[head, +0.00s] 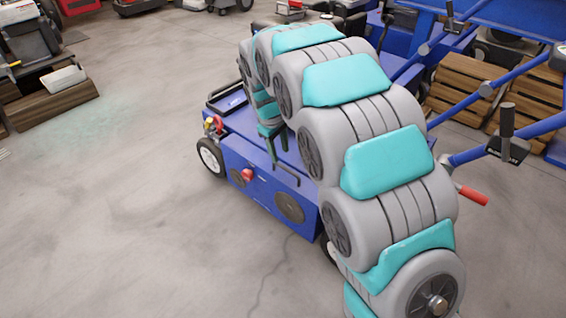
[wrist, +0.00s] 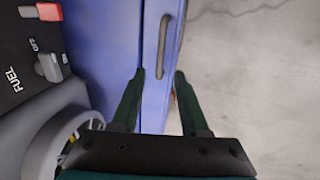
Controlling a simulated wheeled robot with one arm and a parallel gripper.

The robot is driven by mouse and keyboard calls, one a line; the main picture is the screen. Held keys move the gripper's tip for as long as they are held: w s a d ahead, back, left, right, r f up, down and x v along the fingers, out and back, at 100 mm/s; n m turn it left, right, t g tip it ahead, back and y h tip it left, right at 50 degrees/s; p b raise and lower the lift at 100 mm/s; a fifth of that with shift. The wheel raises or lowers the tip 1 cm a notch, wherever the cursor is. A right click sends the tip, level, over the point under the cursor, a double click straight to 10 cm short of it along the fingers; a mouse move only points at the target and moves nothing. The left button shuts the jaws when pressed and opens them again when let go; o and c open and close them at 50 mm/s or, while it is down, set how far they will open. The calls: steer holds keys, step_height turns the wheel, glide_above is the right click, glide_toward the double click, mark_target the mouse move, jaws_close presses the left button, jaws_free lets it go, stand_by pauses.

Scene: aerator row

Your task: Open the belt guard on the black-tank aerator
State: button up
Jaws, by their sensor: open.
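The blue aerator (head: 262,190) stands in the middle of the head view, partly hidden by my arm. In the wrist view a blue panel, apparently the belt guard (wrist: 152,110), lies against the blue body along a thin dark seam. A dark bar handle (wrist: 165,45) is fixed on it. My gripper (wrist: 160,75) is open, its two dark green fingers pointing at the panel. The handle's near end shows between the fingertips; I cannot tell whether they touch anything. In the head view my gripper (head: 272,140) is over the aerator's near side. I cannot make out the tank's colour.
A black part marked FUEL (wrist: 22,70), with a red switch (wrist: 48,12), is left of my fingers. A round grey part (wrist: 60,140) is close to the left finger. Wooden crates (head: 460,85) and blue frames stand at right.

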mark_target(283, 167)
steer(key=f, duration=0.5)
steer(key=shift+w+d+f+b, duration=0.25)
steer(key=shift+w+d+b, duration=0.1)
steer(key=shift+c, duration=0.2)
jaws_close()
stand_by(0.8)
